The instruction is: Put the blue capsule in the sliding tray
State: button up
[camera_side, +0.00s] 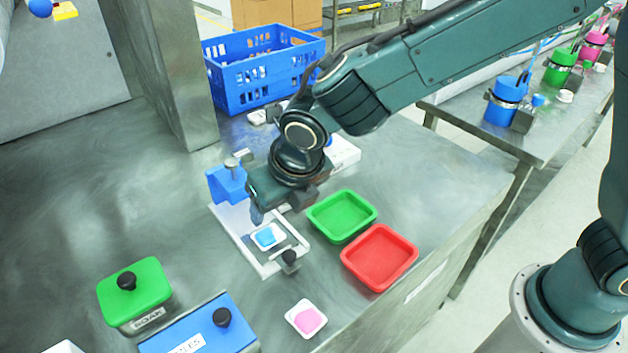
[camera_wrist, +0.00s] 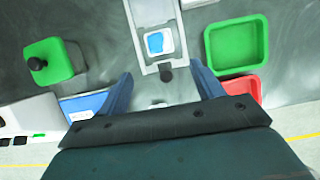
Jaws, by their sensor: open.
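The blue capsule (camera_side: 268,236), a small square white cup with a blue face, sits inside the pale frame of the sliding tray (camera_side: 245,246). In the wrist view the blue capsule (camera_wrist: 158,42) lies in the sliding tray (camera_wrist: 137,48), close to the tray's black knob. My gripper (camera_side: 278,208) is just above and behind the capsule in the side view, apart from it as far as I can tell. In the wrist view my gripper (camera_wrist: 166,84) is open and empty, its two blue fingers wide apart on either side of the knob end.
A green bin (camera_side: 342,216) and a red bin (camera_side: 379,257) stand right of the tray. A pink capsule (camera_side: 306,318) lies in front. Green (camera_side: 135,292) and blue (camera_side: 198,328) lidded boxes stand front left. A blue crate (camera_side: 264,68) stands behind. The left table is clear.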

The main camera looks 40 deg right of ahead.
jog(key=s+d+r+m, duration=0.3)
jog(key=d+r+m, duration=0.3)
jog(key=d+m, duration=0.3)
jog(key=s+d+r+m, duration=0.4)
jog(key=d+r+m, duration=0.1)
jog(key=d+m, duration=0.3)
jog(key=s+d+m, duration=0.5)
jog(key=s+m, duration=0.2)
jog(key=m, duration=0.2)
jog(key=s+d+r+m+t, duration=0.1)
jog(key=s+d+m, duration=0.3)
jog(key=s+m, duration=0.3)
jog(key=shift+s+d+r+m, duration=0.3)
jog(key=shift+d+m, duration=0.1)
jog(key=shift+m, duration=1)
jog(key=shift+c, duration=0.2)
